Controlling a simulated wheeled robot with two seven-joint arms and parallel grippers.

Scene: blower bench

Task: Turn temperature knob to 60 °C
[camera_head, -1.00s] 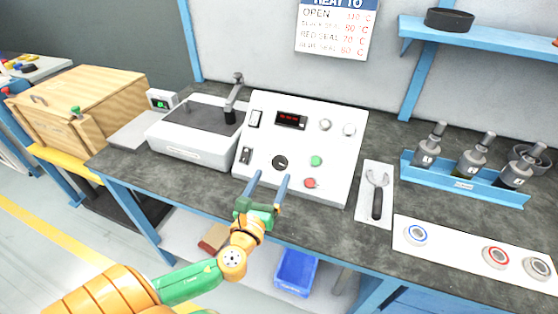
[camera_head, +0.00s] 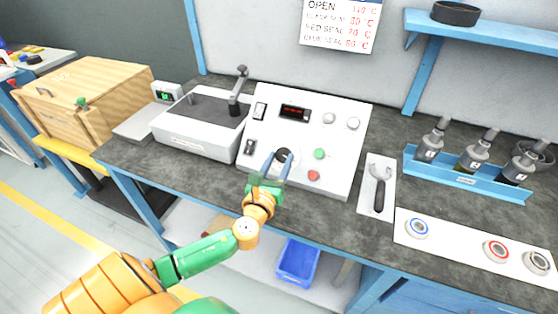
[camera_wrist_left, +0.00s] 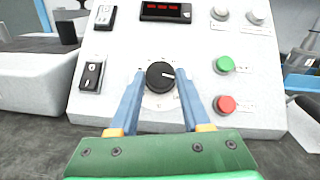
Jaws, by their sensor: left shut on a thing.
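The black temperature knob (camera_head: 283,155) is on the sloped white control panel (camera_head: 338,168), below a dark display with red digits (camera_head: 295,112). The digits are too small to read. In the left wrist view the knob (camera_wrist_left: 160,76) has a white pointer mark aimed right. My left gripper (camera_head: 277,160) is at the knob, one blue finger on each side of it, shut on it. In the left wrist view the fingers (camera_wrist_left: 160,88) reach up to the knob's left and right sides. My right gripper is not in view.
The panel also bears a green button (camera_head: 319,154), a red button (camera_head: 313,175), two pale knobs and two rocker switches (camera_head: 249,147). A wall sign (camera_head: 340,22) lists temperatures. A grey machine (camera_head: 200,130) stands left of the panel.

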